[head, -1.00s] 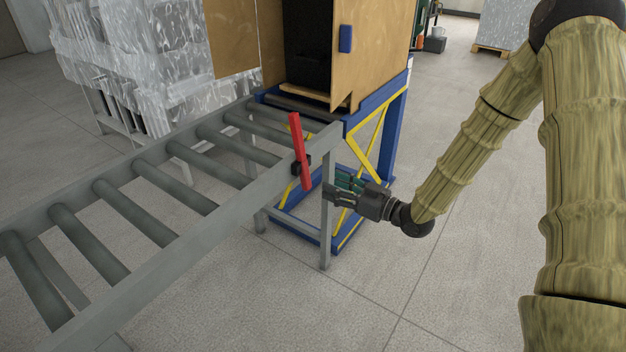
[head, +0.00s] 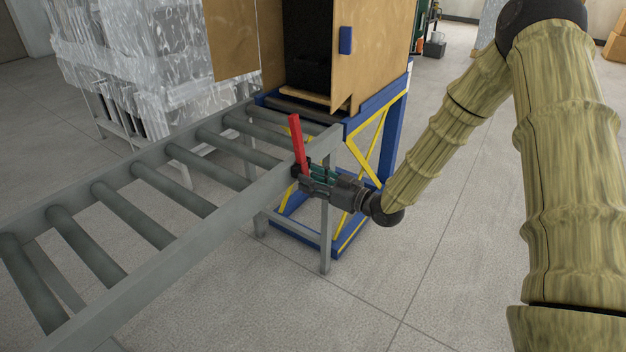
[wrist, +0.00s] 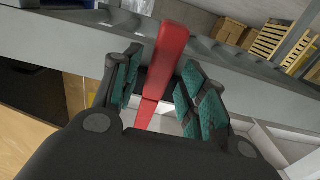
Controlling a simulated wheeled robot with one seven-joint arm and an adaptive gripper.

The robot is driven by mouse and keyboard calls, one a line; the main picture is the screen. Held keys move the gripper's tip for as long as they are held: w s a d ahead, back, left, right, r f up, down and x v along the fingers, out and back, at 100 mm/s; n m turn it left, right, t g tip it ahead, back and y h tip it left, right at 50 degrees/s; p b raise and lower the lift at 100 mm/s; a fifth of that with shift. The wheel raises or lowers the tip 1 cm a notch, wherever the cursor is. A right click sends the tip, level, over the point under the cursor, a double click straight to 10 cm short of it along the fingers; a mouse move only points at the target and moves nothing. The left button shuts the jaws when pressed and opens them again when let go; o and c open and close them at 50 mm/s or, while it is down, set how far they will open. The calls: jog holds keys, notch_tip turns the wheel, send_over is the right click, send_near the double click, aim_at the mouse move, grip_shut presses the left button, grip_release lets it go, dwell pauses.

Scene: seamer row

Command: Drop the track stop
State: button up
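The track stop is a red lever (head: 298,142) standing nearly upright, tilted slightly, on the near side rail of the roller track (head: 215,218). My gripper (head: 305,177) is at the lower part of the lever, coming from the right. In the wrist view the red lever (wrist: 168,62) passes between the two green-padded fingers of my gripper (wrist: 165,88). The fingers are apart, with a visible gap on the left of the lever; the right pad is close to it. The lever's lower end and pivot are hidden behind my gripper in the head view.
A wooden cabinet (head: 375,50) with a blue latch stands on a blue and yellow frame (head: 392,130) at the track's far end. A wrapped stack (head: 150,60) stands behind the track. The grey floor at the front right is clear.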

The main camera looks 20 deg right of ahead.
grip_shut()
